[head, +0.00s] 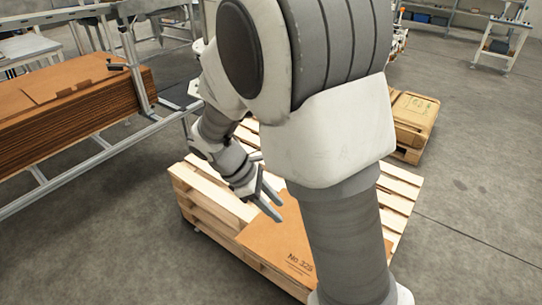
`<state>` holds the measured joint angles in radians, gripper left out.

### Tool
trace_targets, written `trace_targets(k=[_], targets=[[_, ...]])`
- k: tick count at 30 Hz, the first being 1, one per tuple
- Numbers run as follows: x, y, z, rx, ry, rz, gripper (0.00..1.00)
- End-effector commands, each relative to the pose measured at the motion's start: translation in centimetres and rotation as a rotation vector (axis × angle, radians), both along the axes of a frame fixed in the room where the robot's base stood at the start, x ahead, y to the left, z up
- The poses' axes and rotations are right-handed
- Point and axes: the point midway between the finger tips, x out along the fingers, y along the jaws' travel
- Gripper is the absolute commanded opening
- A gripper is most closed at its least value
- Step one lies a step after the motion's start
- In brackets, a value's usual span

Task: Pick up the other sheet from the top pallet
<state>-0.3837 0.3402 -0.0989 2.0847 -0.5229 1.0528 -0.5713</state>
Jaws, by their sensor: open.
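A brown cardboard sheet (274,244) with printed dark lettering lies flat on the slats of a wooden pallet (208,190). This pallet appears to be the top one of a stack. My gripper (271,203) is open and empty. Its fingers show over the sheet's left part, pointing down; I cannot tell the exact gap to the sheet. My arm hides the middle and right part of the sheet and much of the pallet.
At the left, a stack of flat brown cardboard (70,115) rests on a metal-framed rack (118,148). Behind my arm, a brown carton (412,117) sits on another pallet (408,154). Benches stand at the back. Grey floor is clear at the right and lower left.

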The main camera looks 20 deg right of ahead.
Motion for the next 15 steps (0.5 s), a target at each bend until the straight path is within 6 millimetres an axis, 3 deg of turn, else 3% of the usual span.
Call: trace_targets(k=[1, 15], targets=[[0.5, 0.3, -2.8, -0.039, 0.055, 0.061, 0.41], [3.8, 1.5, -21.2, -0.407, 0.542, 0.630, 0.41]])
